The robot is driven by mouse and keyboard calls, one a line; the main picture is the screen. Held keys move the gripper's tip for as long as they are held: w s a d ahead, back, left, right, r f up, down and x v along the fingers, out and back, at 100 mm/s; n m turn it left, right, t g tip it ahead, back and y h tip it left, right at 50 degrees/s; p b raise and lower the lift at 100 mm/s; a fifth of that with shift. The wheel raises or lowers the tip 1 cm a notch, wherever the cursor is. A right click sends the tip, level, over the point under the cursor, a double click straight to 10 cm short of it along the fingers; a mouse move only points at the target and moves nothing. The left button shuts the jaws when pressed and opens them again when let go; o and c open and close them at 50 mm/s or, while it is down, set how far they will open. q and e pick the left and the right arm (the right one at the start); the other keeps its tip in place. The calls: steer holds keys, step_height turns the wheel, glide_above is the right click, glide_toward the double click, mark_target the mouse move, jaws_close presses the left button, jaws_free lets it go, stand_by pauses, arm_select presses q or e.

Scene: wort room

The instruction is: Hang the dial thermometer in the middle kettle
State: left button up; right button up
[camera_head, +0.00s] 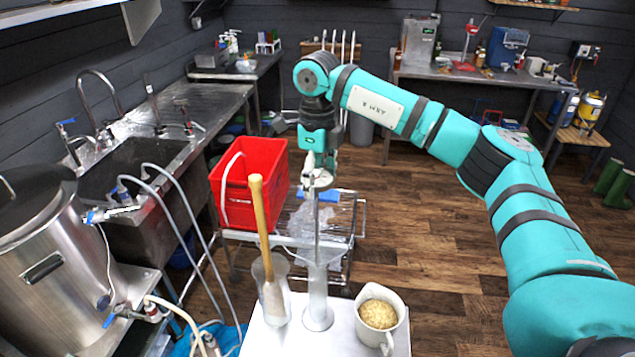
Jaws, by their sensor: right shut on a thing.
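My right gripper (318,160) reaches down from my turquoise arm at the centre and is shut on the dial thermometer (317,182). The round dial sits at the fingertips, and the thin stem points straight down toward a tall narrow grey holder (317,300) on a pale tabletop. I cannot tell whether the stem's lower end is inside the holder. One large steel kettle (40,255) stands at the left edge, partly cut off, with a dark top. I cannot tell whether it is the middle one. My left gripper is not in view.
A clear vessel with a wooden paddle (262,215) and a white jug of grain (379,312) flank the holder on the pale tabletop (347,343). A red crate (252,185) sits on a metal cart behind. A sink bench (185,105) runs along the left. Open wooden floor lies right.

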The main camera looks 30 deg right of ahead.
step_height(320, 180, up, 4)
steer(key=shift+f+p, duration=0.2)
steer(key=shift+p, duration=0.55)
steer(key=shift+r, duration=2.75)
